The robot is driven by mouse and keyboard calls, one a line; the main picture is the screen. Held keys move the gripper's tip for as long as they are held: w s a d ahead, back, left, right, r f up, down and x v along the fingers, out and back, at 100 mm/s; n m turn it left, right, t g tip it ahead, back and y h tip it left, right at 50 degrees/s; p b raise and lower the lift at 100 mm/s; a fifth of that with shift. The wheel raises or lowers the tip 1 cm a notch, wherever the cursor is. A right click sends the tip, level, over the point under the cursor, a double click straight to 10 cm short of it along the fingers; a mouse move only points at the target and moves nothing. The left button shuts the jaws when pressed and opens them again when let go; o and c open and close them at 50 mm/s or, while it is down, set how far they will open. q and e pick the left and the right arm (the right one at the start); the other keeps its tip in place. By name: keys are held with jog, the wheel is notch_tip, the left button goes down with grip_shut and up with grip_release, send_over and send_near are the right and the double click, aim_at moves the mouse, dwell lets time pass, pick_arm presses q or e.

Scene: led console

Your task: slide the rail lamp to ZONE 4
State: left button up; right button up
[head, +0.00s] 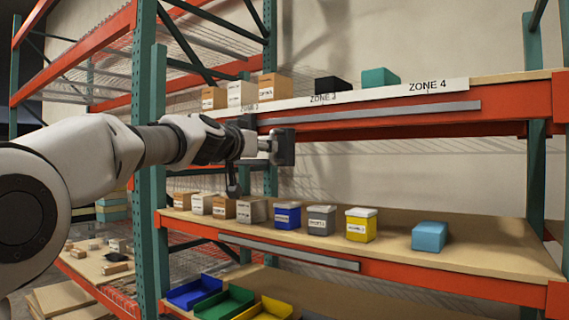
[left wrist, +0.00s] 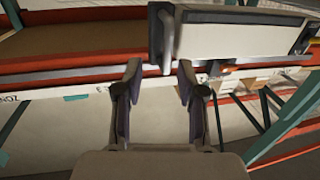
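The rail lamp (left wrist: 240,40) shows in the left wrist view as a pale panel in a dark frame with a grey upright handle (left wrist: 165,40) at one end. In the head view, only a dark end block of the lamp (head: 285,147) shows, near the left end of the grey rail (head: 380,113); my arm hides the rest. The ZONE 4 label (head: 427,86) is far to its right. My left gripper (left wrist: 158,66) is open, its fingers on either side of the handle's line. I cannot tell whether they reach around it. My right gripper is not in view.
ZONE 3 (head: 323,98) lies between the lamp and ZONE 4. The upper shelf carries a black box (head: 333,85), a teal box (head: 380,77) and cartons. The lower shelf (head: 480,258) carries several boxes. The rail's front is clear to the right.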

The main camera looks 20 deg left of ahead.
aim_at(271, 140)
pick_arm(q)
jog(key=w+p, duration=0.1)
jog(key=w, duration=0.1)
jog(key=w+r+p, duration=0.1)
jog(key=w+p, duration=0.1)
jog(key=w+r+p, duration=0.1)
jog(key=w+p, duration=0.1)
jog(key=shift+w+d+r, duration=0.1)
jog(key=shift+w+r, duration=0.1)
jog(key=shift+w+d+f+p, duration=0.1)
jog(key=shift+w+p, duration=0.15)
jog(key=shift+p, duration=0.1)
jog(key=shift+s+a+f, duration=0.1)
jog(key=shift+s+a, duration=0.15)
jog(key=shift+a, duration=0.15)
jog(key=shift+w+d, duration=0.1)
jog(key=shift+d, duration=0.05)
grip_shut()
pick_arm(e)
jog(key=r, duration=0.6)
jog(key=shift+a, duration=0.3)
